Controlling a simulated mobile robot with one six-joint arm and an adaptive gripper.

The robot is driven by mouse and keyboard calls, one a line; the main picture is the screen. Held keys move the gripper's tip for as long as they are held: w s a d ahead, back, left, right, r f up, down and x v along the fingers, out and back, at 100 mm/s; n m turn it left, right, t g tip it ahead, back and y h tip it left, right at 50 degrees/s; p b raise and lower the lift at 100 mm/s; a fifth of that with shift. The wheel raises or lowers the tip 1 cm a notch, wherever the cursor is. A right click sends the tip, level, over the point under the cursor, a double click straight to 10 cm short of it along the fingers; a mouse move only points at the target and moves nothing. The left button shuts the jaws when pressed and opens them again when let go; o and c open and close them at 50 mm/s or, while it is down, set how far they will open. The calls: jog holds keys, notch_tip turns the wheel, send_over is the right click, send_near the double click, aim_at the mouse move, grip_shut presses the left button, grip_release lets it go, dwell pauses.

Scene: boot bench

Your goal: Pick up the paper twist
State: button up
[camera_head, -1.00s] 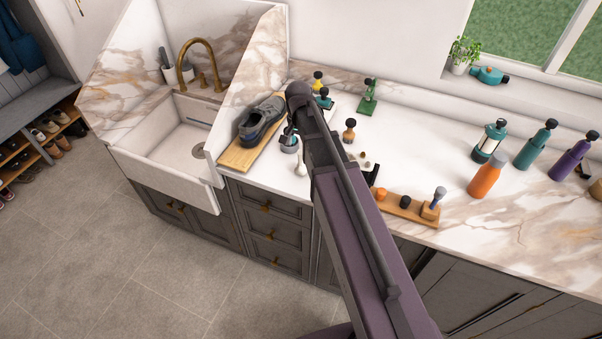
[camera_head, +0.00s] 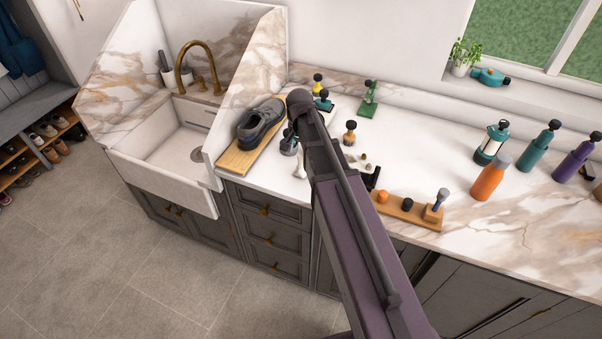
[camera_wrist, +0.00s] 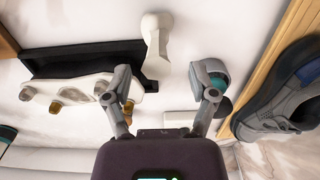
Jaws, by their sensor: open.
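A small white piece with a narrow neck and flared end, which looks like the paper twist (camera_wrist: 155,38), lies on the white counter at the top middle of the wrist view. In the head view the white piece (camera_head: 301,165) shows just left of my arm. My gripper (camera_wrist: 166,74) is open and empty, its fingers spread below the white piece in the wrist view and apart from it. The right finger overlaps a round teal-and-grey tin (camera_wrist: 222,85); I cannot tell if they touch. In the head view my arm mostly hides the gripper.
A grey shoe (camera_head: 261,119) rests on a wooden board (camera_head: 237,163) at left, beside the sink (camera_head: 160,168). A black tray (camera_wrist: 60,59) with a pale knobbed piece lies near the left finger. A wooden rack (camera_head: 402,212) and an orange bottle (camera_head: 489,180) stand right of my arm.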

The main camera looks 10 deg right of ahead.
aim_at(301, 165)
jog(key=f+b, duration=0.2)
jog(key=shift+d+f, duration=0.25)
jog(key=shift+f, duration=0.05)
jog(key=shift+f+b, duration=0.8)
jog(key=shift+b, duration=0.05)
jog(key=c, duration=0.9)
